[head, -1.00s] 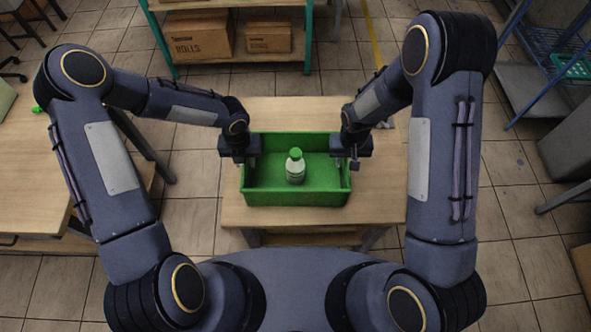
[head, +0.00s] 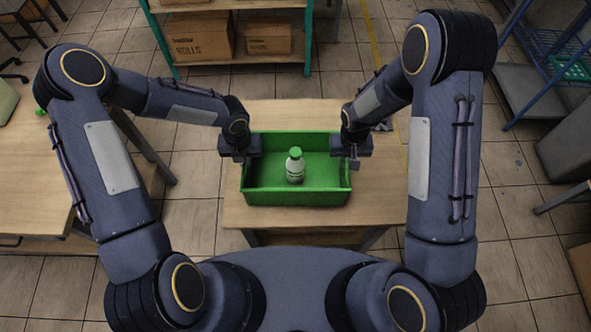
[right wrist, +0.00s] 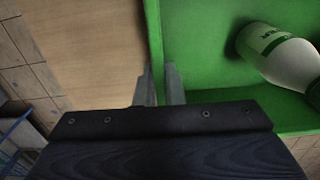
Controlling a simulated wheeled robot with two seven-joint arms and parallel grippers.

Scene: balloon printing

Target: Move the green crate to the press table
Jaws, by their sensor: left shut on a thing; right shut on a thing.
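The green crate (head: 297,198) is in front of me over a small wooden table (head: 380,205), with a white bottle with a green cap (head: 295,166) standing in it. My left gripper (head: 248,158) is shut on the crate's left side wall. My right gripper (head: 354,160) is shut on its right side wall. In the right wrist view the fingers (right wrist: 160,85) straddle the green wall, with the bottle (right wrist: 285,55) inside. I cannot tell whether the crate touches the table. No press is recognisable in view.
A larger wooden table (head: 60,175) stands at the left. A green-framed shelf with cardboard boxes (head: 203,38) is behind. A blue rack (head: 545,60) and a grey cabinet (head: 570,145) stand at the right. Tiled floor lies between them.

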